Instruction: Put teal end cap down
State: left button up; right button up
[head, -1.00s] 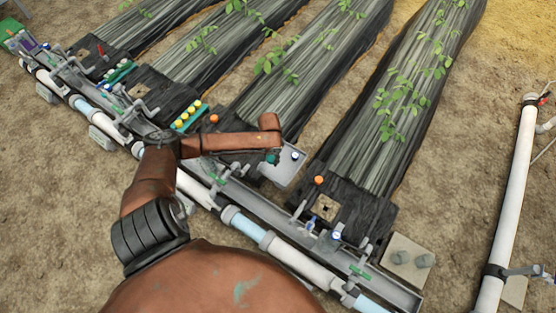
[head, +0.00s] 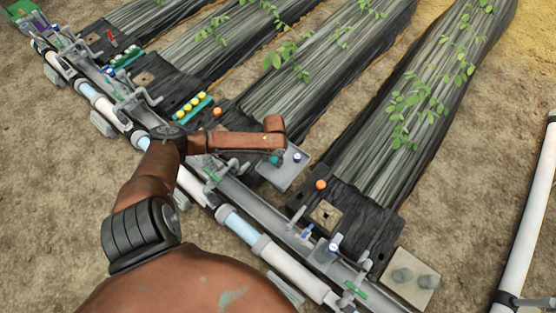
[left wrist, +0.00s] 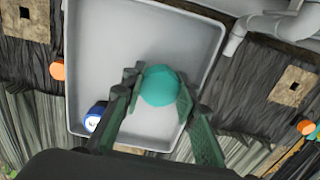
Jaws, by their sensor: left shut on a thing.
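The teal end cap (left wrist: 160,87) is between the fingers of my left gripper (left wrist: 155,92) in the left wrist view. The gripper is shut on it. Cap and gripper are over the light grey tray (left wrist: 100,50); I cannot tell whether the cap touches the tray floor. In the head view the teal cap (head: 276,160) shows at the end of my left arm, over the tray (head: 284,181), partly hidden by my arm. A blue and white cap (left wrist: 94,117) lies in the tray near its edge. My right gripper is not in view.
White pipes and a grey channel (head: 262,194) run diagonally beside the tray. Orange caps (head: 320,184) sit on black sheeting on either side. A green rack of yellow caps (head: 191,108) stands farther left. A pale block with two grey knobs (head: 410,279) is at lower right.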

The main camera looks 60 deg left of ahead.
pick_arm(q)
jog(key=shift+f, duration=0.15)
jog(key=shift+f, duration=0.3)
dwell(0.3)
jog(key=o, duration=1.1)
jog(key=shift+f, duration=0.25)
jog(key=shift+r, duration=0.15)
